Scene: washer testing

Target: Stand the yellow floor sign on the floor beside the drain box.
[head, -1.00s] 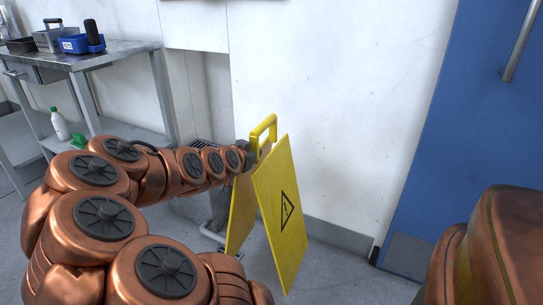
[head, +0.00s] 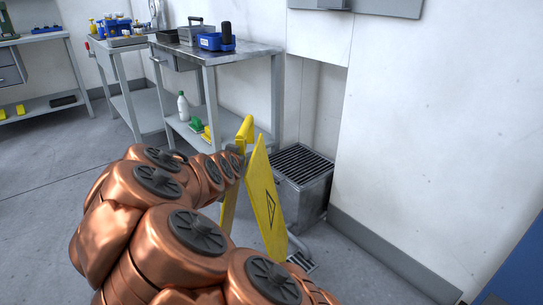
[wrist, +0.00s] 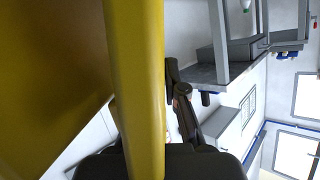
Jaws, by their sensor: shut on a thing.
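The yellow floor sign (head: 266,190) is held upright at the end of my arm in the head view, its two panels spread a little and a warning mark on the near one. My gripper (head: 236,150) is shut on the sign near its top handle; my arm hides part of it. In the wrist view the yellow handle (wrist: 138,80) fills the middle, close to the camera. The drain box (head: 300,180) is a grey metal box with a slotted top, in a wall recess behind and right of the sign. I cannot tell whether the sign's feet touch the floor.
A steel table (head: 215,52) with a blue bin (head: 216,41) stands behind, left of the drain box. Its lower shelf holds a white bottle (head: 183,106). Floor at right along the wall is clear.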

